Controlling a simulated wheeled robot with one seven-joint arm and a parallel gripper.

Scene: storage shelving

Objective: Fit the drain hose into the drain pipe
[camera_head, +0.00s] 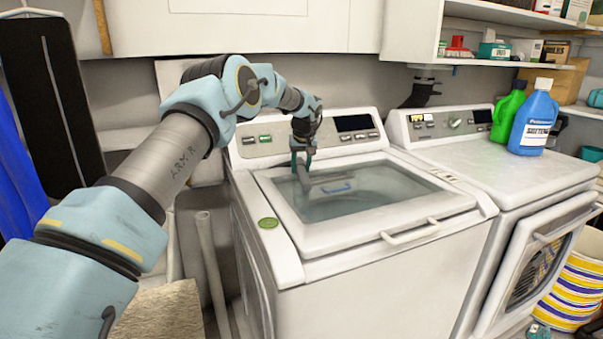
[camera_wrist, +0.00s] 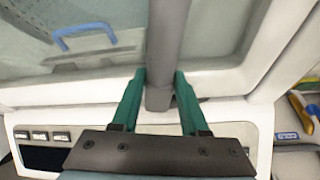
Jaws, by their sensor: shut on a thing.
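My gripper (camera_head: 303,160) has green fingers and hangs above the back of the washer's glass lid. In the wrist view, the fingers (camera_wrist: 158,95) are shut around a dark grey tube, which looks like the drain hose (camera_wrist: 168,45). The hose runs from between the fingers toward the top of that view, and a grey piece of it (camera_head: 304,181) shows below my gripper in the head view. A pale upright pipe (camera_head: 211,265), perhaps the drain pipe, stands left of the washer. Its top is apart from the hose. Where the hose's far end lies is unclear.
The white washer (camera_head: 350,270) has its lid (camera_head: 400,237) down. A dryer (camera_head: 485,180) stands to its right, with green (camera_head: 508,112) and blue (camera_head: 534,120) bottles on top. A shelf (camera_head: 480,60) overhangs the dryer. A beige block (camera_head: 160,312) lies at lower left.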

